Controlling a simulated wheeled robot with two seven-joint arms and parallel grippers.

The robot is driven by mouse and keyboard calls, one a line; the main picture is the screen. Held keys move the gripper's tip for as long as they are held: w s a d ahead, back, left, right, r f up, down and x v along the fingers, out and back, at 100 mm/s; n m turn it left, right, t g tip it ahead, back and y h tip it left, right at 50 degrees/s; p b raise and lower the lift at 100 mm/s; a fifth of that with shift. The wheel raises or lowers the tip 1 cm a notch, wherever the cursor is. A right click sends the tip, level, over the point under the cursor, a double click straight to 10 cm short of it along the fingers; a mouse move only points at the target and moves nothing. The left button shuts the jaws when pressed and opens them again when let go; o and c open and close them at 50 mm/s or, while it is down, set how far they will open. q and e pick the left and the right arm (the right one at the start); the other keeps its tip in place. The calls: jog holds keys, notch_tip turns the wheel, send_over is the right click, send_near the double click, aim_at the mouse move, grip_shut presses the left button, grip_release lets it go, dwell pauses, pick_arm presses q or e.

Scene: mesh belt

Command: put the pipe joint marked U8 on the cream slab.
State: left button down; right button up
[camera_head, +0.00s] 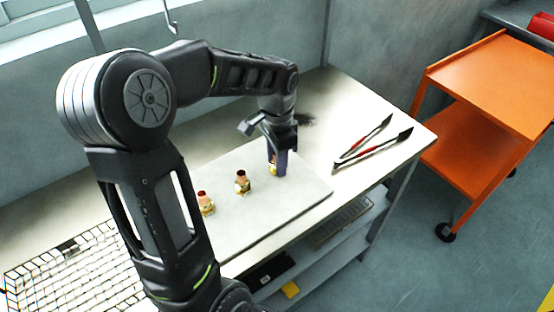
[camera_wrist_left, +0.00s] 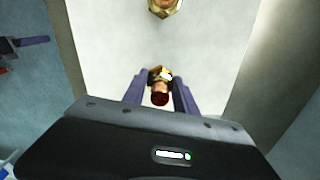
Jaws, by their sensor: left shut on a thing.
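The cream slab (camera_head: 285,203) lies flat on the bench. My left gripper (camera_head: 279,165) points down over its far right part and is shut on a brass pipe joint (camera_head: 271,169) with a dark red top. In the left wrist view this pipe joint (camera_wrist_left: 159,91) sits between the two purple fingers (camera_wrist_left: 158,95). It is at or just above the slab; I cannot tell if it touches. Two similar pipe joints stand upright on the slab, one in the middle (camera_head: 242,182) and one to the left (camera_head: 206,203). No U8 marking is readable. My right gripper is out of view.
A mesh belt (camera_head: 75,270) lies at the left, partly behind my arm. Red-handled tongs (camera_head: 372,145) lie on the bench right of the slab. An orange cart (camera_head: 485,85) stands at the right. The slab's front right part is bare.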

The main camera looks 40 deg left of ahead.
pick_arm(q)
jog(key=shift+f, duration=0.2)
jog(key=c, duration=0.9)
grip_release()
jog(key=shift+c, duration=0.2)
notch_tip(320, 180, up, 12)
jog(key=shift+r, duration=0.15)
dwell(0.4)
